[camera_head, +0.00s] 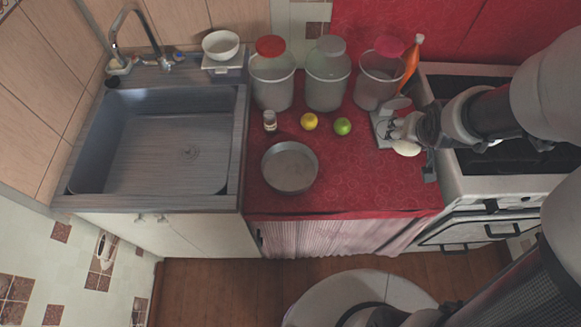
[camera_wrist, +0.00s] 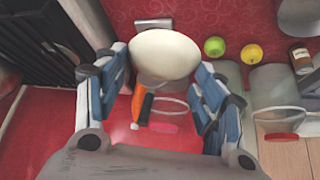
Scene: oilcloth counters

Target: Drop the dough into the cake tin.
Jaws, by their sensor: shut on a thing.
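The dough (camera_head: 406,148) is a pale, smooth, rounded lump at the right end of the red counter. My gripper (camera_head: 405,137) is shut on it. In the wrist view the dough (camera_wrist: 165,53) sits between the two fingertips of my gripper (camera_wrist: 162,68). The cake tin (camera_head: 290,168) is a round grey metal pan, upright and looking empty, near the counter's front, well left of my gripper. Part of the tin (camera_wrist: 301,17) shows at the top right corner of the wrist view.
A grey scale-like device (camera_head: 381,128) is beside my gripper, partly hidden. The stove (camera_head: 500,187) is right, the sink (camera_head: 160,140) left.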

